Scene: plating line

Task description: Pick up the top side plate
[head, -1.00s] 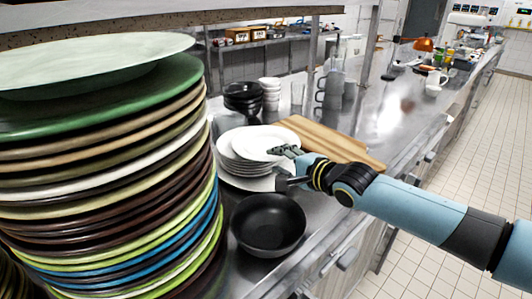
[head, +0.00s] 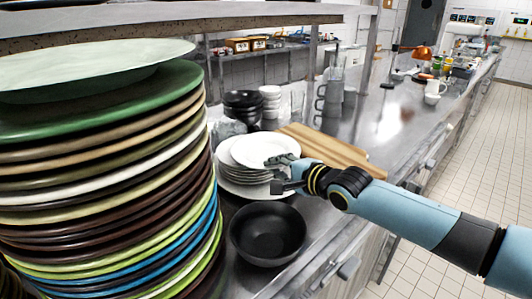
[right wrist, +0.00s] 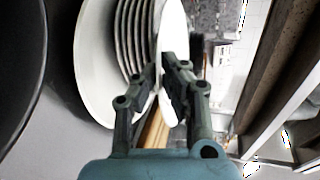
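The top side plate (head: 264,149) is white and round. It sits shifted to the right over the stack of white side plates (head: 230,177) in the head view, with a gap below it. In the right wrist view the top plate (right wrist: 173,28) shows as a pale edge, apart from the stack (right wrist: 128,30). My right gripper (head: 283,166) is at the plate's near right rim. Its fingers (right wrist: 165,75) are closed about the rim in the right wrist view. The fingers hide part of the rim. My left gripper is not in view.
A black bowl (head: 267,232) stands in front of the stack. A wooden board (head: 335,152) lies behind it to the right. A tall pile of coloured plates (head: 110,190) fills the left. Black bowls (head: 243,105), white cups (head: 271,100) and a shelf (head: 180,14) are behind.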

